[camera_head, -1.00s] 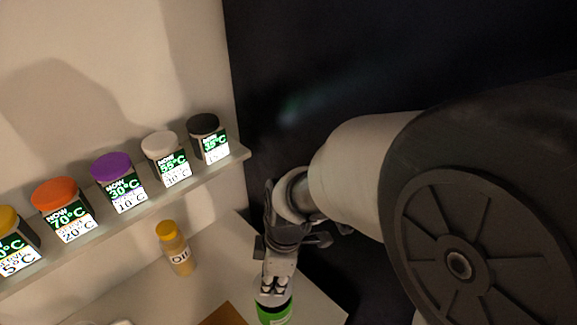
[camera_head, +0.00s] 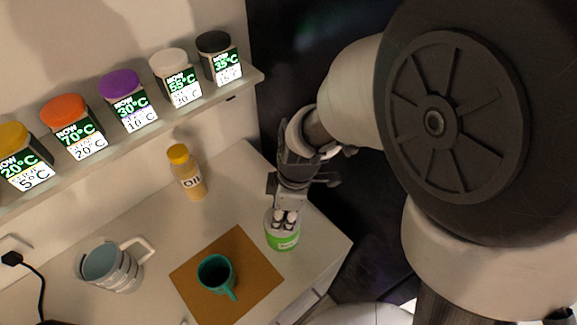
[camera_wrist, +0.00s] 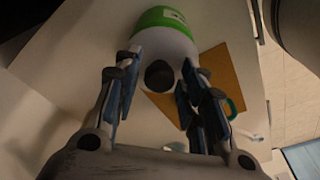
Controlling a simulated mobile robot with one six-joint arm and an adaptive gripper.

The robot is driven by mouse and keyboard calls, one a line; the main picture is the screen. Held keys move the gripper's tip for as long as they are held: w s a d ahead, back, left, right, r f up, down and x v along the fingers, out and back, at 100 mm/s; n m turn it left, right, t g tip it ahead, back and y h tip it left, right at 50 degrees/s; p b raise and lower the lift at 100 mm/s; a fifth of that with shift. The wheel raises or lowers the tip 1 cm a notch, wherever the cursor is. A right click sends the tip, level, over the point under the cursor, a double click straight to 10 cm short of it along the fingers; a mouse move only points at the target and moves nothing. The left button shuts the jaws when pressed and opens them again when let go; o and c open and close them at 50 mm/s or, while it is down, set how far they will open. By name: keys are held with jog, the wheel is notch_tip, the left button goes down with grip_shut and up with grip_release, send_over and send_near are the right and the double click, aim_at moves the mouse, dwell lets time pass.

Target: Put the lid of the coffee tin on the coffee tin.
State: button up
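The green-and-white coffee tin (camera_head: 283,243) stands on the counter near its right edge, partly hidden by my gripper. It also shows in the wrist view, with its green side (camera_wrist: 165,20) at the top of the picture. A white round top with a dark knob (camera_wrist: 160,76), which looks like the lid, shows between my fingers; I cannot tell how it sits on the tin. My gripper (camera_wrist: 162,62) points down at it, fingers apart on either side of the knob with visible gaps. In the head view my gripper (camera_head: 286,217) is right over the tin.
A brown mat (camera_head: 252,262) with a teal cup (camera_head: 215,272) lies left of the tin. An oil bottle (camera_head: 187,172) stands near the wall, and a grey-blue jug (camera_head: 110,268) is at the left.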

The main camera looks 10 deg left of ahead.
jog(key=shift+o, duration=0.3)
notch_tip(320, 180, up, 12)
jog(key=d+p, duration=0.2)
jog(key=p, duration=0.2)
jog(key=s+d+r+m+t, duration=0.1)
jog(key=s+d+r+m, duration=0.2)
jog(key=d+m, duration=0.3)
jog(key=s+d+r+m+t+h, duration=0.1)
jog(key=s+d+r+m+t, duration=0.1)
jog(key=d+m, duration=0.4)
jog(key=s+d+r+m+t, duration=0.1)
jog(key=s+d+r+m, duration=0.3)
jog(key=d+r+m, duration=0.2)
jog(key=shift+s+d+m+t+h, duration=0.15)
jog(key=shift+d+m+t+h, duration=0.1)
jog(key=shift+m+t+h, duration=0.2)
jog(key=shift+f+b, duration=0.4)
jog(key=shift+f, duration=0.05)
